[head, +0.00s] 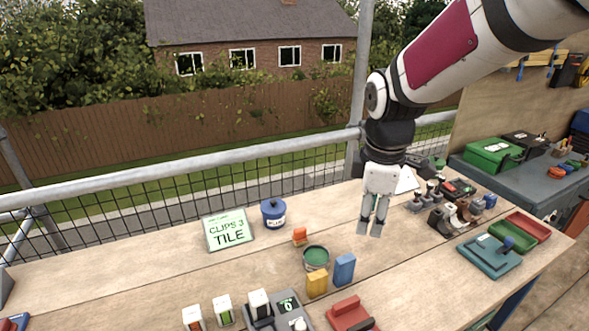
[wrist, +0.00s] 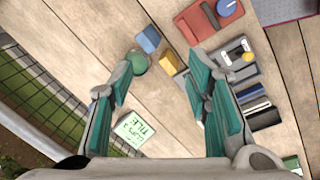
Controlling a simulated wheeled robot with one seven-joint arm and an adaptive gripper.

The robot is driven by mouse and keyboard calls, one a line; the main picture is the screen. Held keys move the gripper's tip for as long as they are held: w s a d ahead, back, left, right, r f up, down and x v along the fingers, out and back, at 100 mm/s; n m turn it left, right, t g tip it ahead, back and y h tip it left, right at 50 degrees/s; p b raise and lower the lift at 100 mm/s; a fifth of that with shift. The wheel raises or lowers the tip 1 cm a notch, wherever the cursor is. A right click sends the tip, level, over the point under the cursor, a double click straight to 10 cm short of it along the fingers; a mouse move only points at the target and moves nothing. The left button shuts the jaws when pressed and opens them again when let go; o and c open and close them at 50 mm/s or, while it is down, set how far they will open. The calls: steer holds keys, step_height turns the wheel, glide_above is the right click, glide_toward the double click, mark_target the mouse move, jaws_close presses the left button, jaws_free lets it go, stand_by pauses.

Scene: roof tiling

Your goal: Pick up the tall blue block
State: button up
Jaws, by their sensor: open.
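The tall blue block (head: 344,269) stands upright on the wooden table, just right of a green-topped tin (head: 316,257) and a yellow block (head: 317,283). My gripper (head: 370,228) is open and empty above the table, behind and to the right of the blue block in the head view. In the wrist view the blue block (wrist: 148,40) lies beyond the fingertips of my gripper (wrist: 163,66). The yellow block (wrist: 169,63) shows between the fingers there, and the tin (wrist: 137,62) is by the left fingertip.
A "CLIPS 3 TILE" sign (head: 229,231), a blue pot (head: 273,213) and a small orange block (head: 300,236) stand behind the tin. A red device (head: 351,314) lies in front. Clamps (head: 452,215) and trays (head: 486,235) fill the right side. Table right of the blue block is clear.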

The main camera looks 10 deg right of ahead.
mark_target(344, 269)
steer(key=w+f+n, duration=0.2)
steer(key=f, duration=0.1)
steer(key=w+f+n+g, duration=0.1)
steer(key=w+f+n, duration=0.1)
steer(key=f+n, duration=0.1)
steer(key=w+f+n+p, duration=0.1)
steer(key=w+f+n, duration=0.1)
steer(key=f, duration=0.3)
steer(key=shift+w+a+f+n+g+y, duration=0.1)
steer(key=shift+w+a+n+g+y, duration=0.25)
steer(key=shift+w, duration=0.2)
step_height(344, 269, down, 14)
steer(key=shift+f+p, duration=0.1)
steer(key=shift+p, duration=0.65)
jaws_close()
